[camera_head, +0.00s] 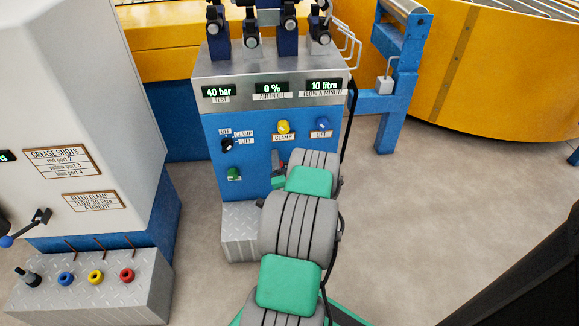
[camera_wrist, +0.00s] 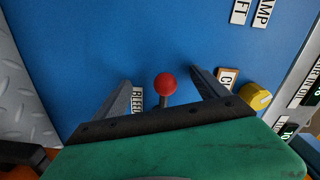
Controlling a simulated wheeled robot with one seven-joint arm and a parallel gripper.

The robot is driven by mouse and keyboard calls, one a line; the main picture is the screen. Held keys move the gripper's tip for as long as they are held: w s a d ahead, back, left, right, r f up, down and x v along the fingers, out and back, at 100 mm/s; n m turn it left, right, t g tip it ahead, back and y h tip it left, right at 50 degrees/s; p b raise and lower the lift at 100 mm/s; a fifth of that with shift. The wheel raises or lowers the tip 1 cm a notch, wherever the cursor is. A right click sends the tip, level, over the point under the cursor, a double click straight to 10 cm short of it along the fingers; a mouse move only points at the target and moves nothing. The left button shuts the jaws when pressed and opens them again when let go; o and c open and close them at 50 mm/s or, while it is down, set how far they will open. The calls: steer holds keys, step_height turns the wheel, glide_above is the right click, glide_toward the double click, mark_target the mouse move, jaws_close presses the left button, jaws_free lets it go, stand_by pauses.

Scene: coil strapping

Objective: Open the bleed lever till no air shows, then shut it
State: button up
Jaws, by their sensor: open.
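The bleed lever, a short stem with a red ball (camera_wrist: 166,84), stands out from the blue panel in the wrist view. A partly covered BLEED label (camera_wrist: 137,100) is beside it. My gripper (camera_wrist: 161,76) is open, with one finger on each side of the ball and visible gaps between. In the head view my arm hides most of the lever area. The air display (camera_head: 270,88) reads 0 % AIR IN OIL. The test display (camera_head: 218,92) reads 40 bar and the flow display (camera_head: 323,85) reads 10 litre.
The panel has a yellow CLAMP knob (camera_head: 283,127), a blue LIFT knob (camera_head: 322,124), a black selector (camera_head: 227,145) and a green switch (camera_head: 234,174). Valves with levers stand on top. A bleed clamp sign (camera_head: 94,200) is on the grey cabinet at left. Open floor lies to the right.

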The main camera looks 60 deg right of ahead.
steer(key=shift+o, duration=0.5)
steer(key=shift+s+a+f+b, duration=0.1)
steer(key=shift+s+a+b, duration=0.45)
steer(key=shift+b, duration=0.15)
steer(key=b+v, duration=0.2)
steer(key=v, duration=0.2)
steer(key=shift+s+a+r, duration=0.15)
steer(key=shift+a+r, duration=0.05)
